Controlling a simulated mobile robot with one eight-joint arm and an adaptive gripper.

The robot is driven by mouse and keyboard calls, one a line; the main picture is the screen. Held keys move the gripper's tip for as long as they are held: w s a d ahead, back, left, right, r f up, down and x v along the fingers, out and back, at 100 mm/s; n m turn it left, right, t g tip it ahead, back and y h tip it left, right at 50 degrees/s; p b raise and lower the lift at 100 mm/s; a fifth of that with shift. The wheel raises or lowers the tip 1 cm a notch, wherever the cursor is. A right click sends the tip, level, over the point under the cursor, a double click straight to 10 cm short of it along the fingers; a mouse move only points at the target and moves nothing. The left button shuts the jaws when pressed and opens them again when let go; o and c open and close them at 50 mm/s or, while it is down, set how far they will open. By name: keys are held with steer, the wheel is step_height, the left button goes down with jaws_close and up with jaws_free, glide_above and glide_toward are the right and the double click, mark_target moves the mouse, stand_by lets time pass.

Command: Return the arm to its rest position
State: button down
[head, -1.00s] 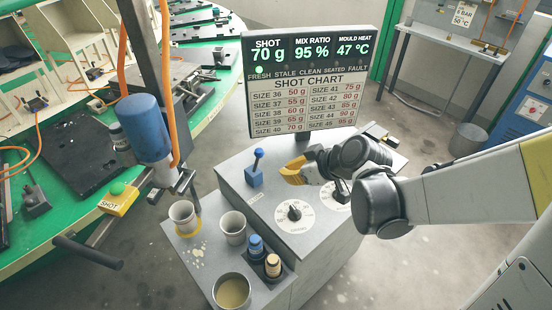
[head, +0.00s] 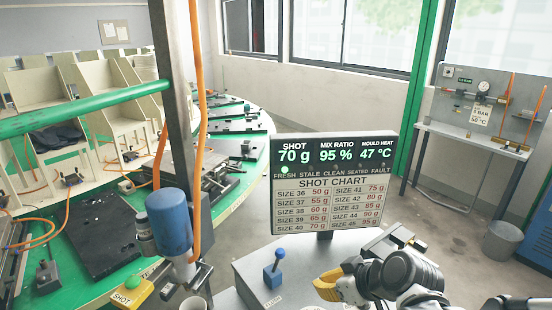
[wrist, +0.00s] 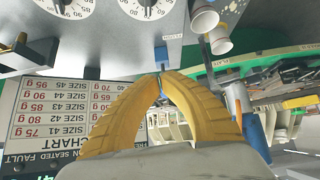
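My gripper (head: 322,284) has yellow ribbed fingers and hangs in front of the shot chart board, at the lower right of the head view. In the wrist view its two fingers (wrist: 164,76) curve together and their tips meet, with nothing held between them. The arm behind it runs to the bottom right of the head view, where it is partly cut off. The grey console (head: 250,262) is below and behind the gripper.
The sign board (head: 329,188) stands close behind the gripper. A blue flush lever (head: 276,272) is to its left. Dials (wrist: 65,5) and paper cups (wrist: 204,18) show in the wrist view. A blue cylinder (head: 168,218) hangs at left. Floor at right is open near a bin (head: 500,243).

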steer(key=s+d+r+m+h, duration=0.2)
steer(key=s+d+m, duration=0.1)
steer(key=s, duration=0.2)
steer(key=s+d+r+m+h+b, duration=0.1)
steer(key=s+d+r+m+h, duration=0.1)
steer(key=s, duration=0.4)
steer(key=shift+s+d+r+m+h, duration=0.35)
steer(key=shift+d+r+m, duration=0.45)
steer(key=shift+m, duration=0.4)
steer(key=shift+w, duration=0.1)
stand_by(1.4)
